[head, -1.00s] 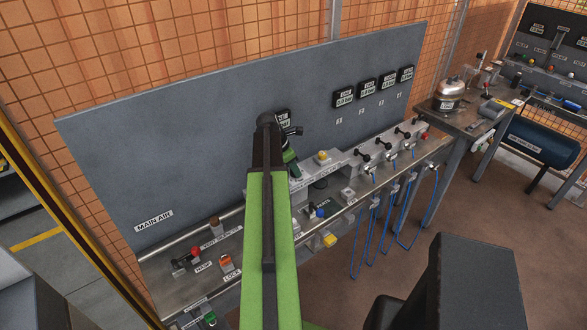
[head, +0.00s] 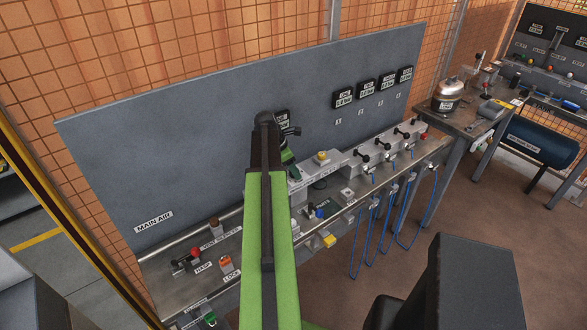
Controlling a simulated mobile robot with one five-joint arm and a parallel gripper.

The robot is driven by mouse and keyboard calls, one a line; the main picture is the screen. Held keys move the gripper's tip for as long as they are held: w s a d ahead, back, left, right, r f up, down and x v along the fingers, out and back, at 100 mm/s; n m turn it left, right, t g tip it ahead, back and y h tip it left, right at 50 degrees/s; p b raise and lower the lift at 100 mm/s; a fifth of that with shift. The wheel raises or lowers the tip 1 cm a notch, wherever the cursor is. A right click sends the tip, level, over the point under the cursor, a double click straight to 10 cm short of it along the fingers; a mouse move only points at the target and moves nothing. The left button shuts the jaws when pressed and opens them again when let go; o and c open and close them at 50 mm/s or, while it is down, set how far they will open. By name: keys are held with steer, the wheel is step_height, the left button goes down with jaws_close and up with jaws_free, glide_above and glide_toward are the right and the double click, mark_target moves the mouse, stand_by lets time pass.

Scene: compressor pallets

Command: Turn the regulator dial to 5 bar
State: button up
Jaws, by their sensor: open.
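My gripper (head: 293,171) is at the far end of my green arm, pointing down at the rear of the bench below the grey panel. It is small in view and partly covered by my own arm, so its fingertips are hard to make out. The regulator dial cannot be picked out clearly; the area around my gripper is largely hidden by the arm. I cannot tell whether the jaws touch anything. A dark gauge (head: 283,118) on the panel just behind my wrist is partly covered, and its reading is not legible.
Several gauges (head: 343,98) hang at the panel's right. A yellow knob (head: 322,157) and black-handled valves (head: 384,147) line the bench rear, right of my gripper. Blue hoses (head: 373,225) hang in front. A red knob (head: 196,253) and an orange block (head: 226,263) stand left of my arm.

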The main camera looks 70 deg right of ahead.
steer(key=p+v, duration=1.5)
steer(key=v, duration=0.2)
steer(key=shift+s, duration=0.15)
